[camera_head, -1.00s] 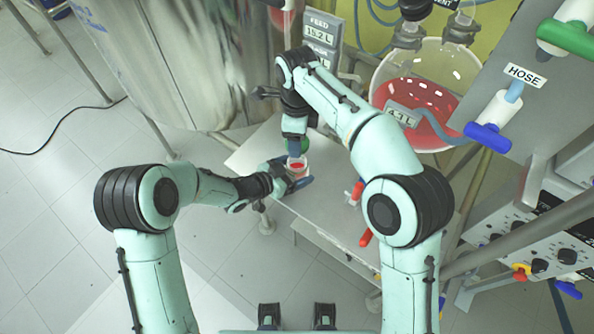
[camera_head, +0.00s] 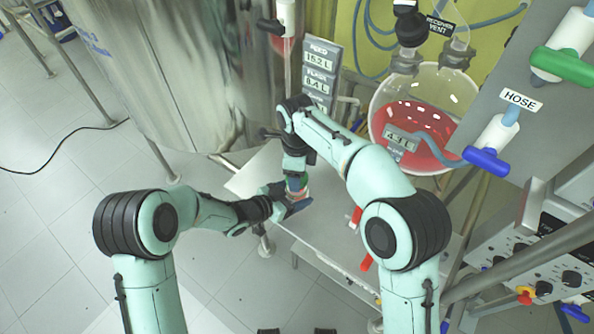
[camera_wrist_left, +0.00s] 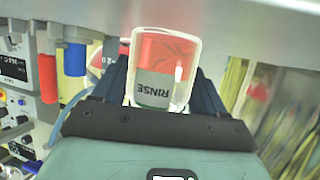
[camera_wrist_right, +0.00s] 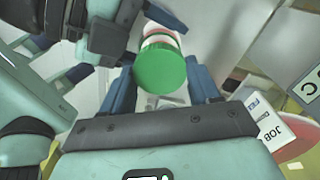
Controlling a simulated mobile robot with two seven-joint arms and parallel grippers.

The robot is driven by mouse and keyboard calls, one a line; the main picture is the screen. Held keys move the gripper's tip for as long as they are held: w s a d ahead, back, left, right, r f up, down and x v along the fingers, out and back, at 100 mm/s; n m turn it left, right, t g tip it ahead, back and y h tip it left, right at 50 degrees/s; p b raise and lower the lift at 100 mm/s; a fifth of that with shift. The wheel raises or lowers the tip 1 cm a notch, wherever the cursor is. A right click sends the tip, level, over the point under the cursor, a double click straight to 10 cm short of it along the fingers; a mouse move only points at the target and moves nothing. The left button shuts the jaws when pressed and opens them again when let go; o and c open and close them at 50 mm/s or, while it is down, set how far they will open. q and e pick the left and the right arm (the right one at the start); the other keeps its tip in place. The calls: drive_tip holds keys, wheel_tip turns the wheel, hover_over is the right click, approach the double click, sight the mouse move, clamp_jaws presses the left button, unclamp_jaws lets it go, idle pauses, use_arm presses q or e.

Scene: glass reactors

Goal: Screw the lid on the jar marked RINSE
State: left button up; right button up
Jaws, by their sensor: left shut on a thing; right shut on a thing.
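The jar marked RINSE (camera_wrist_left: 157,82) stands in my left gripper (camera_wrist_left: 157,95), whose dark blue fingers are on both sides of it. It holds red contents and has a grey label, upside down in the left wrist view. The green lid (camera_wrist_right: 160,69) is between the fingers of my right gripper (camera_wrist_right: 160,82), its flat top facing the wrist camera, with the jar directly beyond it. In the head view the lid (camera_head: 294,183) is at the jar's mouth, between my left gripper (camera_head: 288,196) and my right gripper (camera_head: 296,174) above. Whether the threads are engaged is hidden.
A grey bench top (camera_head: 335,218) lies under the jar. Red-handled valves (camera_head: 366,262) are to its right. A round glass flask of red liquid (camera_head: 415,115) hangs behind, beside a grey panel with a HOSE label (camera_head: 520,99). A large steel vessel (camera_head: 165,75) stands at the left.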

drive_tip(key=shift+f, duration=0.1)
drive_tip(key=shift+f, duration=0.75)
drive_tip(key=shift+f, duration=0.6)
use_arm(q)
clamp_jaws()
use_arm(e)
drive_tip(key=o, duration=1)
drive_tip(key=shift+r, duration=2.3)
drive_tip(key=shift+c, duration=0.4)
